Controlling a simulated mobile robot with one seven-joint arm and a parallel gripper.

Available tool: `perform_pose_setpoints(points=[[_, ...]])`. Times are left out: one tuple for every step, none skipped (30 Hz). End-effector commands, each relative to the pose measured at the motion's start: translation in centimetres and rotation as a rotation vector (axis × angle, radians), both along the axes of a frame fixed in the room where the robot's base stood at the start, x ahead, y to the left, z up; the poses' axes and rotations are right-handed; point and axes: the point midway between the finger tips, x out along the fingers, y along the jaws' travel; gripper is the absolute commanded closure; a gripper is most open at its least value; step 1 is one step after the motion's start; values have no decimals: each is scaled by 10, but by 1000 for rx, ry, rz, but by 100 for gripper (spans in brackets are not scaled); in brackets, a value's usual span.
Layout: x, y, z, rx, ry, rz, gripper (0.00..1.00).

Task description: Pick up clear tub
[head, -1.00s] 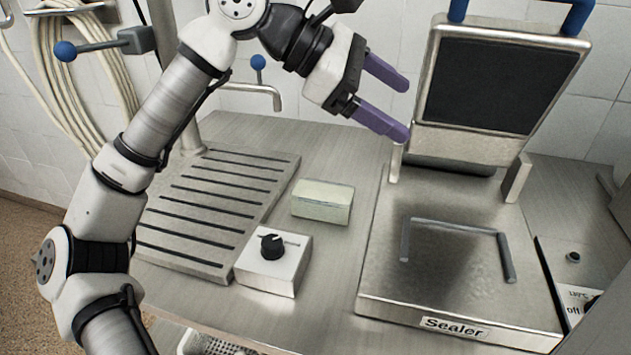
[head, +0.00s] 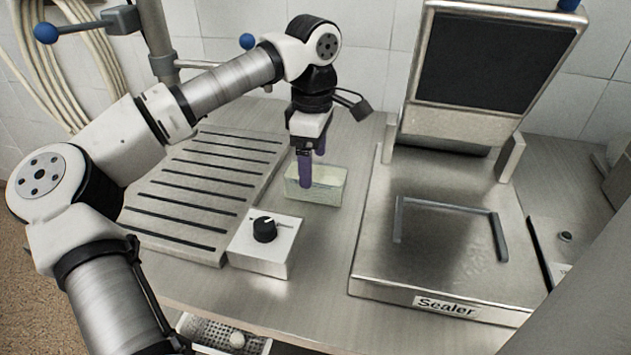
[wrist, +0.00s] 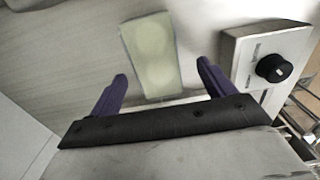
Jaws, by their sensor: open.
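The clear tub (head: 328,187) is a small, pale greenish see-through box on the steel counter, between the slotted drain board and the sealer. My gripper (head: 311,170) points down at it, with one purple finger in front of the tub's left part in the head view. In the wrist view the tub (wrist: 151,52) lies ahead of the fingers and between their lines. My gripper (wrist: 160,82) is open, with nothing between its fingers. Whether a finger touches the tub I cannot tell.
A white control box with a black knob (head: 264,230) stands just in front of the tub. The slotted drain board (head: 200,190) is to the left. The sealer (head: 440,285) with its raised lid is to the right. A perforated basket (head: 205,333) shows below the counter edge.

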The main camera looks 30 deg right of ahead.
Motion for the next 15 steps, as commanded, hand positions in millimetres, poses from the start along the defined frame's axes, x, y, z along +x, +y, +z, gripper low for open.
perform_pose_setpoints(points=[[0, 0, -4, 0, 1, 0, 18], [0, 0, -5, 0, 1, 0, 18], [0, 0, -7, 0, 1, 0, 18], [0, 0, -8, 0, 1, 0, 18], [0, 0, -9, 0, 1, 0, 18], [0, -1, -12, 0, 1, 0, 18], [0, -1, -14, 0, 1, 0, 18], [0, -2, -17, -1, 2, 0, 18], [0, -3, -22, -1, 4, 0, 18], [0, -4, -27, 0, 4, 0, 18], [1, -5, -31, 0, 4, 0, 18], [0, -6, -37, 0, 4, -1, 18], [1, -6, -43, 0, 4, -1, 18], [1, -6, -48, -1, 4, -1, 18], [1, -6, -53, -1, 4, -1, 18]])
